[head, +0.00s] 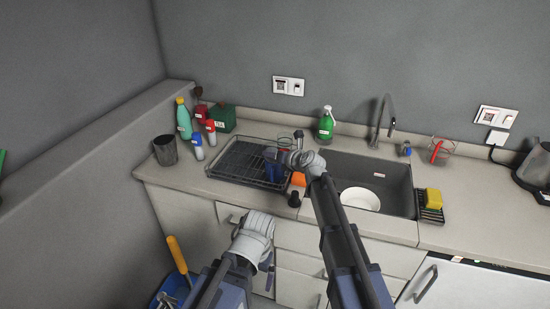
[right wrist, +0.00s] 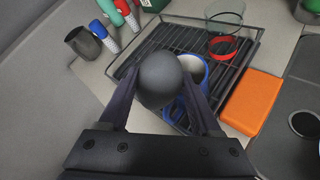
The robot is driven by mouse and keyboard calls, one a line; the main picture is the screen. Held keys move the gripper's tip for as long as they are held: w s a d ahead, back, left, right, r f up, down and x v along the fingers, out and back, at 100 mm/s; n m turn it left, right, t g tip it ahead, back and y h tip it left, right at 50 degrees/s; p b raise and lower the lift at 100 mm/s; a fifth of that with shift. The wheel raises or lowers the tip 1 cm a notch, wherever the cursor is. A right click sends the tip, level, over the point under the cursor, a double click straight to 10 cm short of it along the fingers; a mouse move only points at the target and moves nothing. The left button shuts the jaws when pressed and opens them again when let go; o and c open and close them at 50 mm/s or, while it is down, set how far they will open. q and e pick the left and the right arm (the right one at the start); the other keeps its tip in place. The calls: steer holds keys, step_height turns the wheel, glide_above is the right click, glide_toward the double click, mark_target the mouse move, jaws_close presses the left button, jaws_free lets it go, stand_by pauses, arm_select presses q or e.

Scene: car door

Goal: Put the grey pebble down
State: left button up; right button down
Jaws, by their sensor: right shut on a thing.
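The grey pebble (right wrist: 165,78), dark, smooth and rounded, is between the fingertips of my right gripper (right wrist: 160,95) in the right wrist view. My right gripper is shut on it, above the near part of the dark dish rack (head: 227,165). I cannot tell how high above the rack it is. In the head view, my right gripper (head: 277,163) reaches over the right part of the rack, and the pebble is hard to make out. My left gripper (head: 267,279) hangs low in front of the cabinets, and its jaw opening is unclear.
A white and blue mug (right wrist: 193,70) is partly hidden behind the pebble. A glass with a red band (right wrist: 224,36) stands in the rack. An orange block (right wrist: 257,99) lies right of the rack, beside the sink (head: 375,175). A grey cup (head: 165,149) and bottles stand left.

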steer(key=shift+f+b, duration=0.55)
steer(key=shift+f, duration=0.1)
steer(key=shift+c, duration=0.3)
jaws_free()
steer(key=shift+r+p, duration=0.6)
steer(key=p+v, duration=0.5)
steer(key=v, duration=0.7)
